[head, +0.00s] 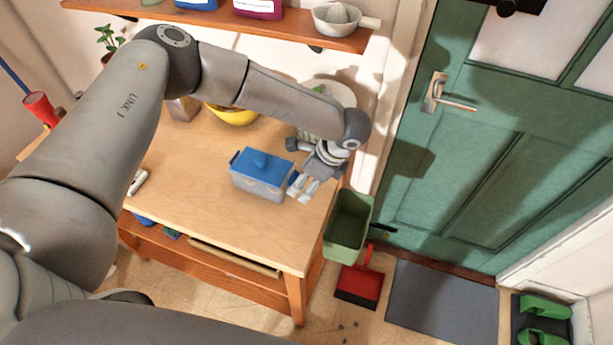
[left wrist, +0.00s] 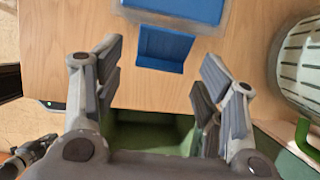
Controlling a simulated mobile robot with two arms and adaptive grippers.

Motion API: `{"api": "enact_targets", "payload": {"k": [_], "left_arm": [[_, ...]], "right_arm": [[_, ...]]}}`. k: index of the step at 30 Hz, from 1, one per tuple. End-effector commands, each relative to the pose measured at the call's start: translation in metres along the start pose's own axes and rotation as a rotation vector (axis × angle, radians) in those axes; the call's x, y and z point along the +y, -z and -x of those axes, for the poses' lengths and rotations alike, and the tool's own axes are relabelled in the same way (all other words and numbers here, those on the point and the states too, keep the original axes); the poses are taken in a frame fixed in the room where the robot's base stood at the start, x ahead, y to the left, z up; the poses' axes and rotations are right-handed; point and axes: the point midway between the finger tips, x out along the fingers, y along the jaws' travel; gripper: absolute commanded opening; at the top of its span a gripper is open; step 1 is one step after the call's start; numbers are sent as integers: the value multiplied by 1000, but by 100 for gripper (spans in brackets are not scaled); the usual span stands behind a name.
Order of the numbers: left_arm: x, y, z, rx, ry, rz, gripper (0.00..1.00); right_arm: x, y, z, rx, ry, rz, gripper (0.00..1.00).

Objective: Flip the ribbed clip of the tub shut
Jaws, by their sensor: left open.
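The tub (head: 262,184) is a clear box with a blue lid (head: 264,162) on the wooden worktop. In the left wrist view its edge shows at the top, with the blue lid (left wrist: 185,8) cut off by the frame. A blue clip (left wrist: 163,50) sticks out from the tub's near side, swung away from the wall; I cannot make out its ribs. My left gripper (head: 302,188) is open and empty beside the tub's right end. In the left wrist view its fingers (left wrist: 155,78) stand apart, with the clip between and beyond them. A grey jointed shape at lower left may be my right gripper.
A green bin (head: 348,225) stands off the worktop's right end, with a red dustpan (head: 360,286) below. A striped round pot (left wrist: 300,62) is close on the right in the left wrist view. A yellow bowl (head: 232,115) is behind the tub.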

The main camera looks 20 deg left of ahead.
Motion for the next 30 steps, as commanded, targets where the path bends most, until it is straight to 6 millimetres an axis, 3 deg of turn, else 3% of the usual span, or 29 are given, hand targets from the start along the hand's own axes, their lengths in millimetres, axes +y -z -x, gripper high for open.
{"api": "enact_targets", "payload": {"k": [9,20,30], "left_arm": [[0,0,-3,0,0,0,63],[0,0,-3,1,0,0,18],[1,3,-5,-54,-1,-1,18]], "right_arm": [[2,0,0,0,-2,-1,0],[2,0,0,1,-2,-1,0],[0,1,1,1,-1,-1,0]]}}
